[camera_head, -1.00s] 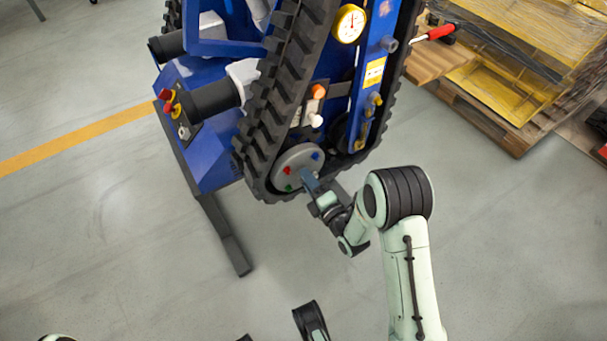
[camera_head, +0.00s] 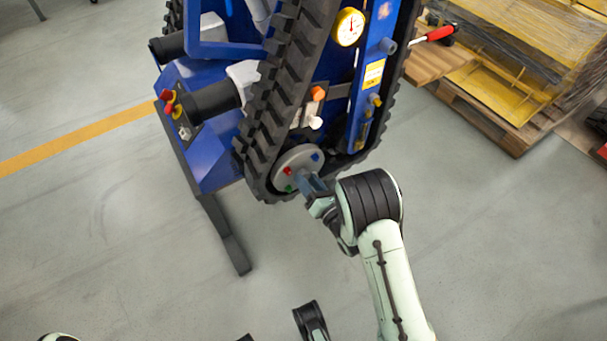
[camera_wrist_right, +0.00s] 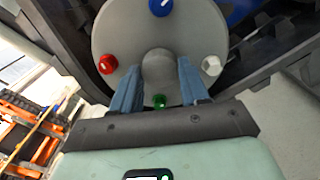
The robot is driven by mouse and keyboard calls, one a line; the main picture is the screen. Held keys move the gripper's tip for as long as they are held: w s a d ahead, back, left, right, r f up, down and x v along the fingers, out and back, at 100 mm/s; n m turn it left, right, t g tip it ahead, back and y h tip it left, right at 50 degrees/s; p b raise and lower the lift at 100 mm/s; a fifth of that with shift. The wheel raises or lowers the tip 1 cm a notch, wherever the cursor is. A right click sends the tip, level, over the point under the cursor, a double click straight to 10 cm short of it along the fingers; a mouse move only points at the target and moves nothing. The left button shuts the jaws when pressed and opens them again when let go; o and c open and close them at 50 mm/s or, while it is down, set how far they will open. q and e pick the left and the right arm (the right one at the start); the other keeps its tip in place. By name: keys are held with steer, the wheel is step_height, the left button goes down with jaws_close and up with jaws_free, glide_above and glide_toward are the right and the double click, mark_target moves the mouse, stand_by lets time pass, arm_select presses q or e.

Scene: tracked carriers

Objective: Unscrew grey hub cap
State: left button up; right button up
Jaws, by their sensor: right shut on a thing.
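The grey hub cap shows in the wrist view as a small round knob (camera_wrist_right: 160,68) at the centre of a grey wheel disc (camera_wrist_right: 125,38). The disc carries red, blue, green and white coloured studs around the cap. In the head view the disc (camera_head: 297,160) sits at the lower end of the black track. My right gripper (camera_wrist_right: 159,75) has its two blue fingers on either side of the hub cap, shut on it. In the head view my right gripper (camera_head: 308,183) reaches the disc from below right and hides the cap.
The blue tracked carrier (camera_head: 205,140) with its black track (camera_head: 290,80) fills the upper middle. A yellow-rimmed gauge (camera_head: 349,26) and a red-handled tool (camera_head: 433,34) are above. A wooden pallet (camera_head: 490,125) stands at upper right. The floor in front is clear.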

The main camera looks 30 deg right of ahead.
steer(key=o, duration=0.9)
